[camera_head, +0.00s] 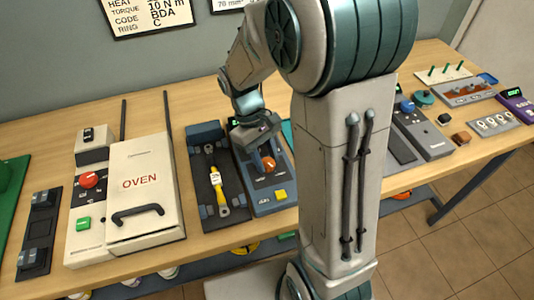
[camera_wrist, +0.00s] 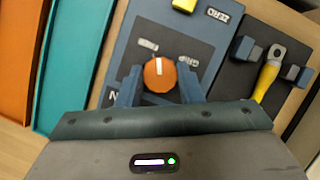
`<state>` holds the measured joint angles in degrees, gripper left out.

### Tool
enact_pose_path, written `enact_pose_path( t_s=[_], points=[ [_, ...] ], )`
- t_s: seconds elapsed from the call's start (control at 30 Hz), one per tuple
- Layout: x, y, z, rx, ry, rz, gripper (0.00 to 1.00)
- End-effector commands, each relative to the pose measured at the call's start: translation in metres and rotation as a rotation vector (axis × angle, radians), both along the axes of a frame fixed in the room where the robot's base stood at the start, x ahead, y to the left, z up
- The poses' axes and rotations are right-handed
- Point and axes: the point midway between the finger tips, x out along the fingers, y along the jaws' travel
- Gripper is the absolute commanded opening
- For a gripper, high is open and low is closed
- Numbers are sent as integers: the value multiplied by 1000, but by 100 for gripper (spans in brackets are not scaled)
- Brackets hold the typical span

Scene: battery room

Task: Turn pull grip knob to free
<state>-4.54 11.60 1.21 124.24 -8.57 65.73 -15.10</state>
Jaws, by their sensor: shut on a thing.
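The orange round knob (camera_head: 269,164) sits on a blue-grey device (camera_head: 262,205) in the middle of the table. It also shows in the wrist view (camera_wrist: 160,77), with a white pointer line directed up in that picture. A label (camera_wrist: 148,45) lies just above the knob, too blurred to read. The label GRIP (camera_wrist: 188,61) is to its upper right. My gripper (camera_wrist: 160,88) is shut on the knob, one finger at its left and one at its right. In the head view my gripper (camera_head: 262,146) comes down over the knob from behind.
A yellow button (camera_head: 280,195) is at the device's front, with a ZERO label (camera_wrist: 218,15) near it. The OVEN box (camera_head: 140,183) is farther left.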

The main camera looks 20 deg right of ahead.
Motion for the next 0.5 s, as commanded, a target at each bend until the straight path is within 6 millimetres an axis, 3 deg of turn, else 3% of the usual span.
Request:
enact_pose_path(
  t_s=[0.5],
  points=[
    [0,2,1,1,-4,307,11]
  ],
)
